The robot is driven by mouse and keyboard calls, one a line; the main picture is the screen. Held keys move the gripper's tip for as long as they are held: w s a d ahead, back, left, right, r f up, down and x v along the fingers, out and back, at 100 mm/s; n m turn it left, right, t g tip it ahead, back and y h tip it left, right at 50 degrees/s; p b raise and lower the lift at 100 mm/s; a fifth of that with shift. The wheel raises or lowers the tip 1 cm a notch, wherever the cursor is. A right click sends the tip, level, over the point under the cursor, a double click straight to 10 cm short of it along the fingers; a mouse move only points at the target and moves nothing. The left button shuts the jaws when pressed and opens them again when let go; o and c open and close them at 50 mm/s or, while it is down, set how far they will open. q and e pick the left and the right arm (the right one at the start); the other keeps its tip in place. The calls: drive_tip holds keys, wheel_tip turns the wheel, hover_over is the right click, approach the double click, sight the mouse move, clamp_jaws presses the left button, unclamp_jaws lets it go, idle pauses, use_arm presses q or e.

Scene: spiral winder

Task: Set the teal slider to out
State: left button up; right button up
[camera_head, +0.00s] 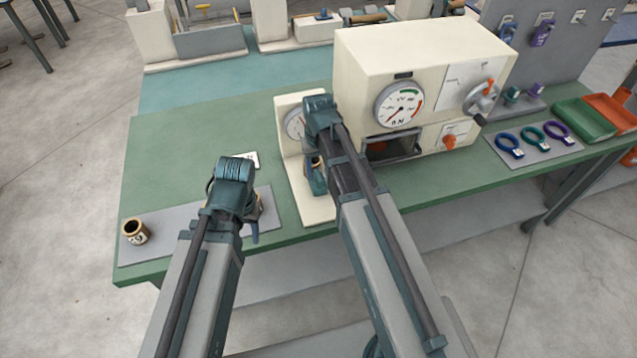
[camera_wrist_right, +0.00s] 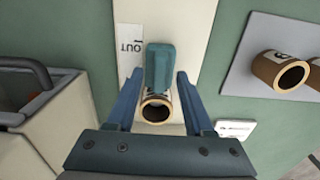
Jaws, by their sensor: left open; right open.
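In the right wrist view, the teal slider (camera_wrist_right: 160,66) is a block on a cream plate (camera_wrist_right: 190,22), beside a white label reading OUT (camera_wrist_right: 131,50). A brown-rimmed cup (camera_wrist_right: 157,106) sits against its near side. My right gripper (camera_wrist_right: 160,76) is open, with its fingers on either side of the cup and their tips beside the slider. In the head view, my right gripper (camera_head: 315,182) is over the cream plate (camera_head: 318,213) and mostly hides the slider. My left gripper (camera_head: 252,222) is open over the grey mat to the left; its fingers are partly hidden.
Coloured rings (camera_head: 533,135) and trays (camera_head: 585,120) lie further right.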

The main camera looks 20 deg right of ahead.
drive_tip(key=shift+f+b, duration=0.5)
drive_tip(key=shift+f, duration=0.45)
clamp_jaws()
idle(0.7)
